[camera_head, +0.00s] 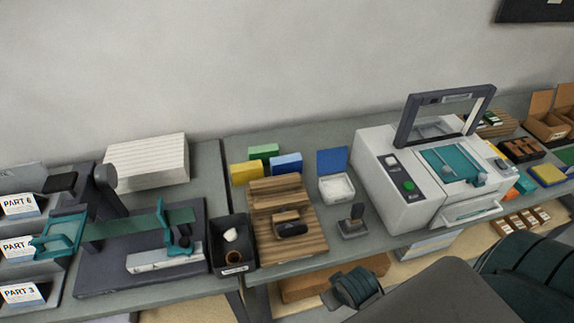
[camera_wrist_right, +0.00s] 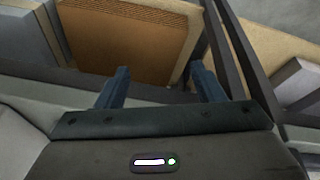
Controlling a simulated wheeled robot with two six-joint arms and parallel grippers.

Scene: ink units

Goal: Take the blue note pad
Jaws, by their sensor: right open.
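The blue note pad (camera_head: 287,163) lies on the grey table near the wall, beside a green pad (camera_head: 264,153) and a yellow pad (camera_head: 246,172). It sits just behind a wooden stepped rack (camera_head: 314,245). In the right wrist view my right gripper (camera_wrist_right: 160,82) is open with nothing between its fingers. The note pad is not in that view. My right arm shows at the lower right of the head view, low in front of the table and well away from the pad. My left gripper is not in view.
An open stamp pad with a blue lid (camera_head: 332,160) stands right of the note pad. A white machine (camera_head: 395,205) with a raised frame is farther right. A black bin (camera_head: 231,262) stands left of the rack. A brown surface (camera_wrist_right: 130,38) shows beyond my right fingers.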

